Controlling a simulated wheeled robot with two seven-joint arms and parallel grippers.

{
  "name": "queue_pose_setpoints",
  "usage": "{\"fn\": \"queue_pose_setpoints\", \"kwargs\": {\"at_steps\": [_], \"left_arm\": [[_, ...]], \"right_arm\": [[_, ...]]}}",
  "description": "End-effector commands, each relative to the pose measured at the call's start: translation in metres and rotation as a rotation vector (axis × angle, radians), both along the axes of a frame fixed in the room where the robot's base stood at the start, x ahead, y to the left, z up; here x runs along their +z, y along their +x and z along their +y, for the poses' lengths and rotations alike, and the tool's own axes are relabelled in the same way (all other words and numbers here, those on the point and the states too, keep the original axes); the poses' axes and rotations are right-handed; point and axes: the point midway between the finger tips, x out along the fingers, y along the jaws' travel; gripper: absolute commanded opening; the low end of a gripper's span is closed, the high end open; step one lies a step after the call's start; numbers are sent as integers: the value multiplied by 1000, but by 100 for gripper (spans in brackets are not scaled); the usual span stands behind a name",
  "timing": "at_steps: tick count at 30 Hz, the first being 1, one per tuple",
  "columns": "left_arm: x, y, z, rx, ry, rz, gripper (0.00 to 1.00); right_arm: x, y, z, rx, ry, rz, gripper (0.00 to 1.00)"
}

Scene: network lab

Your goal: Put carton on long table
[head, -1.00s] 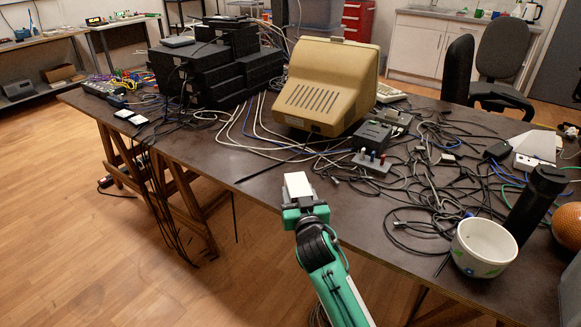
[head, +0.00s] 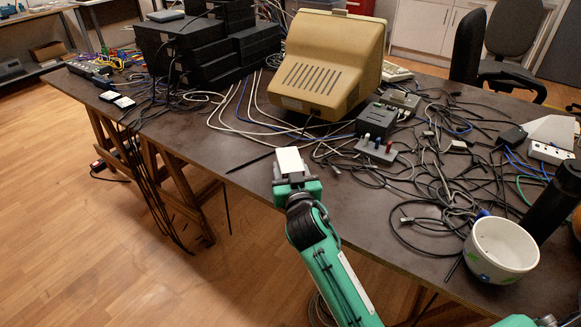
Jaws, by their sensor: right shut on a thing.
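The long table (head: 232,204) is a dark-topped table on wooden trestles that crosses the view. My right gripper (head: 291,178) is shut on a small white carton (head: 290,161) and holds it over the table's near edge. Whether the carton touches the tabletop I cannot tell. The gripper hides the carton's lower part. My left gripper is not in view.
Black boxes (head: 190,60) are stacked at the back left and a beige monitor (head: 330,62) stands behind the carton. Tangled cables (head: 440,180) cover the right side. A white pot (head: 500,250) and a black cylinder (head: 553,203) stand at the right. The tabletop left of the carton is mostly clear.

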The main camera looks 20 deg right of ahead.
Motion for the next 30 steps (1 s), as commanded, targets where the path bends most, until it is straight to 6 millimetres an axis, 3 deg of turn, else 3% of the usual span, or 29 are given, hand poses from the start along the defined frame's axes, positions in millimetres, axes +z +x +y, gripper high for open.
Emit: {"fn": "queue_pose_setpoints", "kwargs": {"at_steps": [6, 7, 10, 22, 30], "left_arm": [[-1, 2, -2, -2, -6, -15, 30], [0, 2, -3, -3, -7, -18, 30], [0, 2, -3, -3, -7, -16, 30], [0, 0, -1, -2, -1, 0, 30], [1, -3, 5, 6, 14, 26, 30]], "right_arm": [[-2, 0, 0, 0, 0, -1, 24], [-2, 0, 0, 0, 0, 0, 55], [-2, 0, 0, 0, 0, 0, 73], [1, -1, 0, 0, 0, -1, 73], [-1, -45, 6, 0, 2, 2, 73]]}}
